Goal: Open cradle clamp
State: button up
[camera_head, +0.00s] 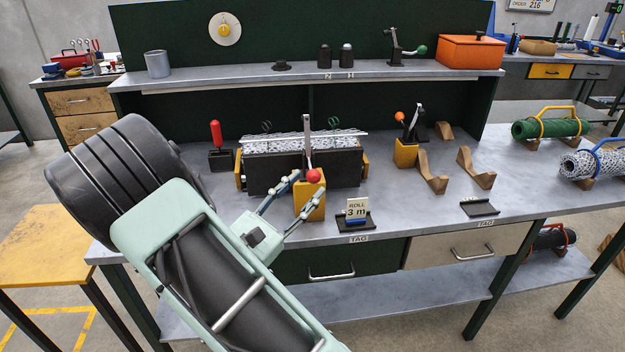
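A clamp with a yellow block (310,203), an upright metal lever and a red ball knob (314,176) stands at the front of the dark weaver bed (260,174). I cannot tell from labels which one is the cradle clamp. My gripper (309,183) is open and empty, its fingertips on either side of the red knob in the picture. Contact with the knob or block cannot be told. My arm covers the bench's left front.
A red-handled lever (215,134) stands left of the bed. A "ROLL 3 m" sign (357,210) stands just right of the gripper. Green (545,129) and white (595,163) mesh rolls lie at the right. The bench top (530,180) between saddles and rolls is clear.

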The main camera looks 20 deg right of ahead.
jog(key=v, duration=0.8)
jog(key=shift+f, duration=0.1)
